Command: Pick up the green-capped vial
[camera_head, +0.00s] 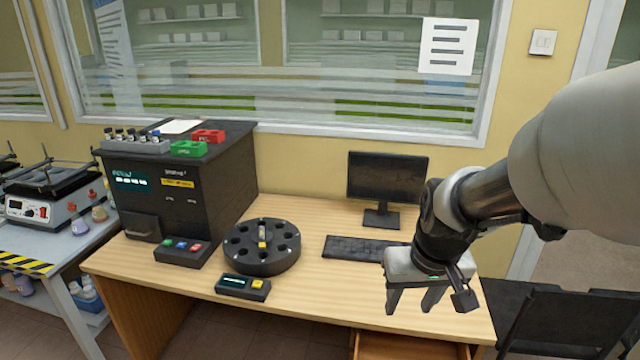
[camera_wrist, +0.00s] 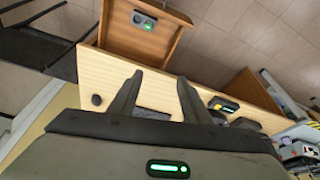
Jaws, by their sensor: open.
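I cannot make out a green-capped vial for certain in either view. A rack (camera_head: 137,146) of small vials with dark-looking caps stands on top of the black analyser (camera_head: 190,190); the cap colours are too small to tell. A round black carousel (camera_head: 262,250) on the desk has several wells and a yellow mark at its middle. My gripper (camera_head: 411,304) is open and empty above the right part of the desk, well away from the rack and carousel. In the wrist view its two fingers (camera_wrist: 159,78) are spread apart.
A green box (camera_head: 189,149) and a red box (camera_head: 208,136) sit on the analyser. The monitor (camera_head: 387,178) and keyboard (camera_head: 366,247) are beside my gripper. An open drawer (camera_wrist: 182,33) holds a small item with a green spot (camera_wrist: 144,21). A chair (camera_head: 565,320) stands right.

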